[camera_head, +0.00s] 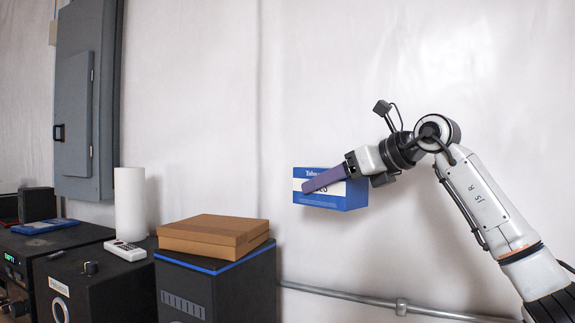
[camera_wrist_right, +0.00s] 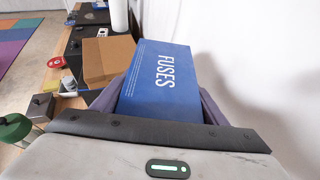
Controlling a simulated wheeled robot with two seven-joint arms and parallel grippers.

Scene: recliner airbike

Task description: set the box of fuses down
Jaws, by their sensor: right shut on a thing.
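The box of fuses (camera_head: 348,197) is blue with a white band and hangs in the air in front of the white wall, right of the cabinets. In the right wrist view the blue box (camera_wrist_right: 160,82) shows the word FUSES on its top. My right gripper (camera_head: 325,180) is shut on it, with a purple finger along its near side. In the right wrist view purple fingers stand on both sides of the box. My left gripper is not in view.
A brown cardboard box (camera_head: 213,235) covers most of the top of a dark cabinet (camera_head: 232,293) with a blue edge. A metal pipe (camera_head: 350,297) runs low along the wall.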

